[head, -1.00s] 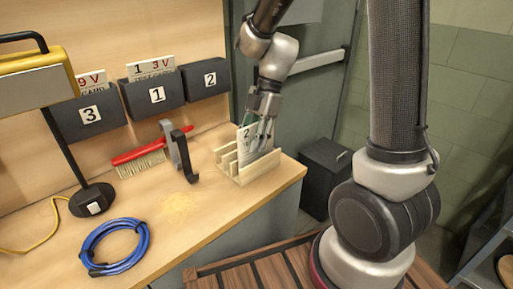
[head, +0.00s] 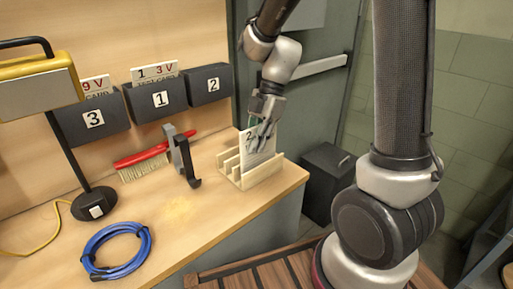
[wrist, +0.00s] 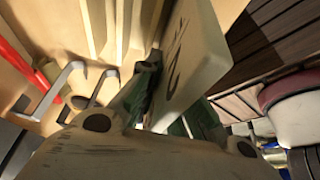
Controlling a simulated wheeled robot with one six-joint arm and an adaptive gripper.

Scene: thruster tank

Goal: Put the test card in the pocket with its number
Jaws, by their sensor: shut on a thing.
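The test card (head: 256,143) is white with a dark 2 and stands upright in the wooden rack (head: 238,178). My gripper (head: 264,134) is shut on the card's upper right part. In the wrist view the card (wrist: 190,65) sits between the fingers, its number facing the camera sideways. Pocket 2 (head: 208,86) is dark grey, on the back panel, and no card shows in it. Pocket 1 (head: 159,102) and pocket 3 (head: 94,119) each hold a card with red markings. Whether the card's lower edge is still in a slot is hard to tell.
A red-handled brush (head: 143,162) and a grey and black clamp-like bracket (head: 183,158) lie left of the rack. A blue cable coil (head: 116,250) and a yellow lamp (head: 40,82) are further left. The bench front between coil and rack is clear.

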